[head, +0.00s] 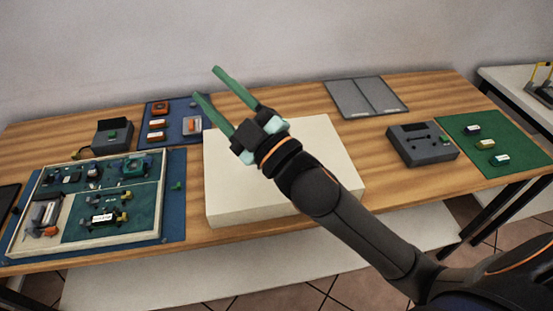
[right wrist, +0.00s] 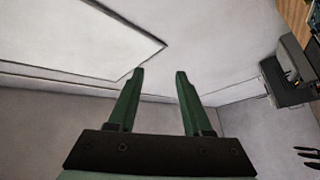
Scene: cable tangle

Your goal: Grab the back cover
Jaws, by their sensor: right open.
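No part is plainly marked as the back cover. A flat grey two-part panel (head: 366,97) lies at the back right of the table, and I cannot tell whether it is the cover. My right gripper (head: 207,83) is open and empty, raised over the white box (head: 255,195) in the middle, its green fingers pointing up and left towards the wall. In the right wrist view the open gripper (right wrist: 160,72) has nothing between its fingers, with pale surfaces behind. My left gripper is not in view.
A grey device (head: 422,147) and a green mat (head: 512,128) are at the right. Bare wood shows between the panel and the device.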

